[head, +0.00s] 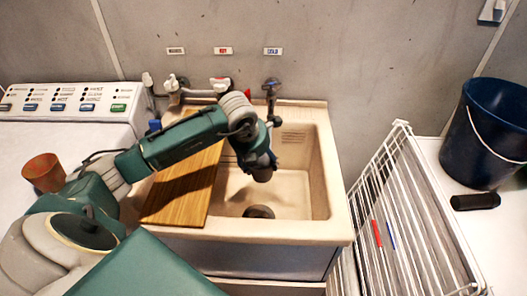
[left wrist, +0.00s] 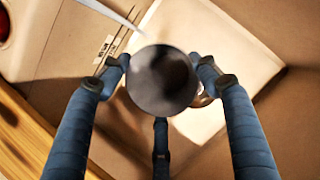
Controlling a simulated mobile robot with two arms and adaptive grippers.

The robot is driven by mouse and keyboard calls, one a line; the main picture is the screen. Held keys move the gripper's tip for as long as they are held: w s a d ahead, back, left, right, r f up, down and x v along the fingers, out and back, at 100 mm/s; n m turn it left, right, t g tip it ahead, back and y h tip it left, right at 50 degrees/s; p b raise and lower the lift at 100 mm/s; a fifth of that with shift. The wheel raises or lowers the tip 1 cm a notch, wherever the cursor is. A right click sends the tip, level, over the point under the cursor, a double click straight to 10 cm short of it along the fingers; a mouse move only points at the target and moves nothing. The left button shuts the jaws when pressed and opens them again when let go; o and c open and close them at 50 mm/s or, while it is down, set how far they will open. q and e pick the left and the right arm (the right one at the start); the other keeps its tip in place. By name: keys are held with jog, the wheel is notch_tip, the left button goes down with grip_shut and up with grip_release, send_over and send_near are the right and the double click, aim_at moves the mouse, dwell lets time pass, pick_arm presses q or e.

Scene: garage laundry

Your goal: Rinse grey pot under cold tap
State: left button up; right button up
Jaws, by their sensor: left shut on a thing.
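My left gripper (head: 258,160) is over the sink basin, right of the wooden board, pointing down. It is shut on the small grey pot (head: 262,174), whose lower end shows beneath the fingers. In the left wrist view, the round dark grey pot (left wrist: 162,80) sits between the fingers (left wrist: 163,85). A thin pale streak (left wrist: 108,12) ends close to its edge; I cannot tell for sure whether it is water. The cold tap (head: 271,88), dark with a label above, is at the back of the sink, behind the gripper. My right gripper is out of view.
The sink (head: 335,190) has a dark round drain (head: 258,211). A wooden board (head: 180,193) lies across its left side. The hot tap (head: 220,85) and washer tap (head: 172,84) stand left. A terracotta pot (head: 43,172) is far left; a white rack (head: 400,215) and blue bucket (head: 485,135) are right.

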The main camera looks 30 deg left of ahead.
aim_at(258, 177)
pick_arm(q)
jog(key=s+r, duration=0.1)
jog(key=s+d+r+p, duration=0.1)
jog(key=shift+s+r, duration=0.2)
jog(key=shift+s, duration=0.1)
jog(key=shift+s+d+r+p, duration=0.25)
jog(key=shift+s+r, duration=0.15)
jog(key=shift+s, duration=0.1)
jog(key=shift+s+d+r+p, duration=0.15)
jog(key=shift+s+r+p, duration=0.05)
jog(key=shift+s+r, duration=0.2)
